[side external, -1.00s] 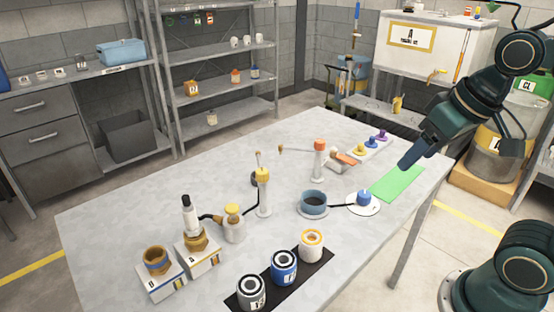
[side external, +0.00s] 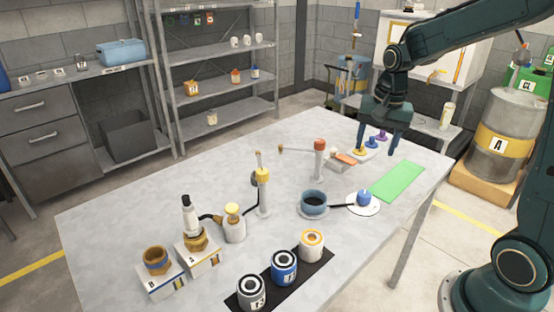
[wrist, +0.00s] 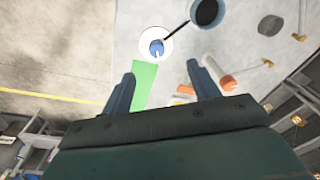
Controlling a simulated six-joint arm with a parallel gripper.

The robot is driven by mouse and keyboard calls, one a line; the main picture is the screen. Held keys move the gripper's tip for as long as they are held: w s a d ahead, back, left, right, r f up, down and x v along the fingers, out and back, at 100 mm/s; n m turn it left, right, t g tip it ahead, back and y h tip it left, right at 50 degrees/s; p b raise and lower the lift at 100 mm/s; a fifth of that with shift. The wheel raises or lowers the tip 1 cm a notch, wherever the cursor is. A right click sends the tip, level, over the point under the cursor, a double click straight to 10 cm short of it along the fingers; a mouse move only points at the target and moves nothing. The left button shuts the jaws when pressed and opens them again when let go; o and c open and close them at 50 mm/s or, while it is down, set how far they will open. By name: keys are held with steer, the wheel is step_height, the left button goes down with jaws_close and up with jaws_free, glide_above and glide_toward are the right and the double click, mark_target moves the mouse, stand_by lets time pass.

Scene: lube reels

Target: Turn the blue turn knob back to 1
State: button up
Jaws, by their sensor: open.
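The blue turn knob (side external: 364,197) sits on a white round dial (side external: 376,208) towards the right of the table. In the wrist view the knob (wrist: 157,48) and its dial (wrist: 146,40) show ahead of my fingers; the dial marks are too small to read. My gripper (side external: 376,150) is open, points down and is empty. It hangs above the far right part of the table, beyond the knob and apart from it. Its two spread fingers also show in the wrist view (wrist: 162,72).
A blue-grey cup (side external: 313,203) stands left of the dial, with a dark rod between them. A green mat (side external: 398,181) lies to its right. Yellow, blue and purple pegs (side external: 371,143) stand near my gripper. An orange-topped post (side external: 319,160) stands to the left.

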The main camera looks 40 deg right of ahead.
mark_target(365, 193)
steer(key=w+d+f+m+g, duration=0.1)
steer(key=w+d+f+m, duration=0.1)
steer(key=d+f+m, duration=0.1)
step_height(365, 193, down, 3)
steer(key=shift+w+d+r, duration=0.15)
steer(key=shift+d, duration=0.65)
steer(key=shift+f, duration=6.9)
steer(key=c, duration=1)
